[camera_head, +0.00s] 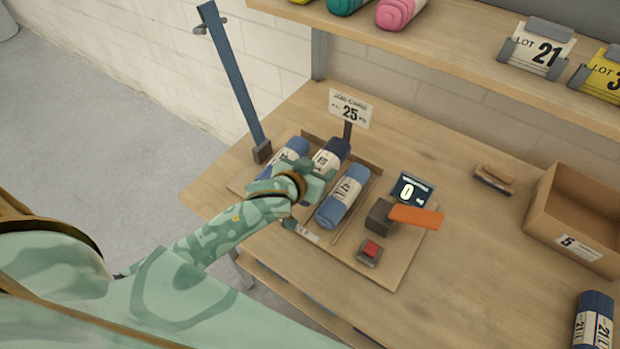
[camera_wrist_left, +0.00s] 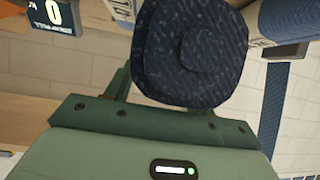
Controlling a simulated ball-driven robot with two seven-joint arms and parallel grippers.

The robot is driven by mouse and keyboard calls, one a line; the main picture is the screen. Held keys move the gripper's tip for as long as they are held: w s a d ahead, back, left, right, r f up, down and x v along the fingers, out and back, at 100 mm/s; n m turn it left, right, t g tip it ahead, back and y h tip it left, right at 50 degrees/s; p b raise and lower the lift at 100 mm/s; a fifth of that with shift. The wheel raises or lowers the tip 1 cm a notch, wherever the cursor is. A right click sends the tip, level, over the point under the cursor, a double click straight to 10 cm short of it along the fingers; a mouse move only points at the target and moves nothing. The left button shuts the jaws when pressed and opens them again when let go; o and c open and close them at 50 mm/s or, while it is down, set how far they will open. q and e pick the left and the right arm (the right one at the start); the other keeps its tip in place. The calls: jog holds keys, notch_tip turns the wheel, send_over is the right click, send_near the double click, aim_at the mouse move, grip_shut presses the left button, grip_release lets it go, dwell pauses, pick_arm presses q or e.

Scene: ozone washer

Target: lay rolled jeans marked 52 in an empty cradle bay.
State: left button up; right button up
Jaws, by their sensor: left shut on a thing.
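My left gripper (camera_head: 322,172) is shut on a dark navy rolled pair of jeans (camera_head: 335,150) with a pale label; its number is not readable. In the left wrist view the spiral end of the dark roll (camera_wrist_left: 190,50) shows between the fingers. The roll is at the middle of the wooden cradle (camera_head: 372,178); whether it touches the cradle floor I cannot tell. A blue roll (camera_head: 294,149) is to its left, partly behind the gripper. Another blue roll (camera_head: 344,196), its label apparently reading 42, lies to its right. My right gripper is not in view.
A display reading 0 (camera_head: 411,190), an orange-topped block (camera_head: 416,215) and a red button (camera_head: 371,249) are at the right. A cardboard box (camera_head: 575,220) stands farther right.

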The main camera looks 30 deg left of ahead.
pick_arm(q)
jog(key=a+f, duration=0.1)
jog(key=w+a+f, duration=0.1)
jog(key=f, duration=0.1)
jog(key=shift+w+f+b, duration=0.2)
jog(key=shift+b, duration=0.2)
jog(key=shift+w+a+f, duration=0.25)
jog(key=shift+w+f, duration=0.05)
jog(key=shift+f, duration=0.2)
jog(key=f, duration=0.1)
jog(key=f+b, duration=0.1)
jog(key=f, duration=0.1)
jog(key=shift+w+a, duration=0.1)
jog(key=shift+a, duration=0.1)
jog(key=shift+f, duration=0.3)
jog(key=shift+r, duration=0.1)
jog(key=o, duration=1.2)
jog(key=shift+f, duration=0.2)
jog(key=shift+o, duration=0.2)
